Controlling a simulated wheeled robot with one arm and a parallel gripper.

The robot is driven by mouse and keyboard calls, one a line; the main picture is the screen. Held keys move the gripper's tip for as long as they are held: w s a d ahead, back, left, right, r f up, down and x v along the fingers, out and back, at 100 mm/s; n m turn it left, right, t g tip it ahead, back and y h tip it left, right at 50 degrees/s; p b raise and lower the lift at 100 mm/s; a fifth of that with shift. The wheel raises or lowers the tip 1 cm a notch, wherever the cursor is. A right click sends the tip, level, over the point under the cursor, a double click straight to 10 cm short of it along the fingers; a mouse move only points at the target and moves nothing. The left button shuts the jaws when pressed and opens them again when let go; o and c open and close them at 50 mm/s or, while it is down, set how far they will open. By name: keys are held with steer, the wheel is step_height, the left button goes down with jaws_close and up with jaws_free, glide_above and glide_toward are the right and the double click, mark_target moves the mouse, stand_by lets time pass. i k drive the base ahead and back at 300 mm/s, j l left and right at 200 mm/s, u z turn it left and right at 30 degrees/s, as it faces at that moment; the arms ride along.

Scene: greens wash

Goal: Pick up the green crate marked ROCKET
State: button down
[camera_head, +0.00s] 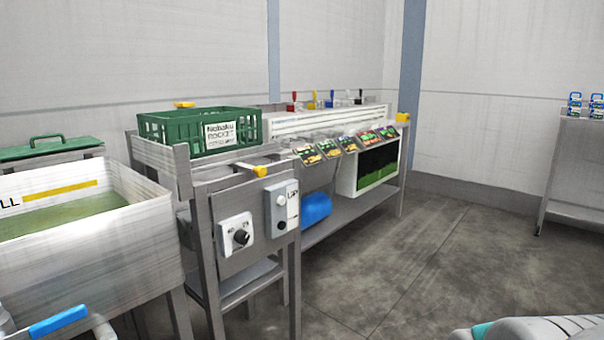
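The green crate (158,133) sits on the grey metal stand left of centre. It is an open-topped plastic crate with slotted walls. A white label (219,135) on its near face reads ROCKET in its second line; the other lines are hard to read. The crate looks upright, and its inside is mostly hidden by its walls. My gripper is not in view, and nothing is seen touching the crate.
A white wash tank (150,235) with greenish water stands at the left, with a green lid (50,148) behind it. The stand carries a control box with a knob (241,237). A long bench (345,212) runs beyond. The floor (430,260) at centre right is clear.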

mark_target(221, 133)
steer(key=i+u, duration=0.2)
steer(key=u, duration=0.15)
steer(key=i+l+u, duration=0.15)
steer(key=u, duration=0.25)
